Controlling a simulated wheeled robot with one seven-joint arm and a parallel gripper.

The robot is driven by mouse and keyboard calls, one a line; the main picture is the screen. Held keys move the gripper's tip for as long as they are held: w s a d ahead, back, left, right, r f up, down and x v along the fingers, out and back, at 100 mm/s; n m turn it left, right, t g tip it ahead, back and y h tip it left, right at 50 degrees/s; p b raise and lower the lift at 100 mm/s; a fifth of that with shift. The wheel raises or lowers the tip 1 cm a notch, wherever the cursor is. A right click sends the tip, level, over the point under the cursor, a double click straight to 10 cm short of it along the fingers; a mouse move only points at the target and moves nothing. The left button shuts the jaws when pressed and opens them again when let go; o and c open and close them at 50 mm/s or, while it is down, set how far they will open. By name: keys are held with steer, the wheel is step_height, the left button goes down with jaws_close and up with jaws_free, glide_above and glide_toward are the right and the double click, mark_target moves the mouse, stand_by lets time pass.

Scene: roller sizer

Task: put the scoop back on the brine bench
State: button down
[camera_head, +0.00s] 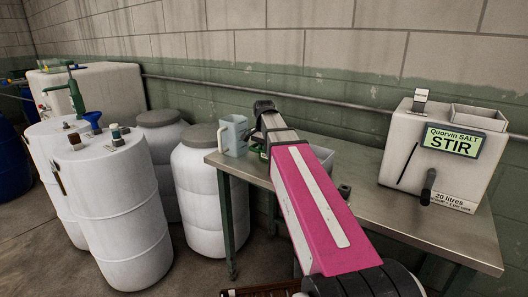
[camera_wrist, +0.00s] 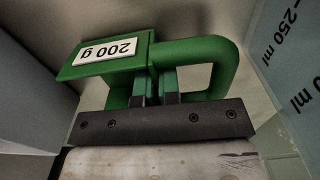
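The green scoop (camera_wrist: 105,62) fills the middle of the wrist view, with a white "200 g" label and a looped handle. My gripper (camera_wrist: 155,88) has its two fingers close together on the handle near the scoop's body, and it looks shut on it. In the head view, only a bit of the green scoop (camera_head: 258,150) shows beside my pink arm, low over the left part of the steel brine bench (camera_head: 385,215). Whether the scoop touches the bench top is hidden. My gripper's tips are hidden behind the arm in the head view.
A pale blue measuring jug (camera_head: 233,135) stands just left of the scoop; its marked wall (camera_wrist: 290,60) is close at the right in the wrist view. The "Quorvin SALT STIR" box (camera_head: 440,160) stands at the bench's right. White drums (camera_head: 205,190) stand left. The bench front is clear.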

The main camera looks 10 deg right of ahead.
steer(key=shift+f, duration=0.1)
steer(key=c, duration=1.3)
jaws_free()
steer(key=shift+c, duration=0.2)
step_height(320, 180, up, 12)
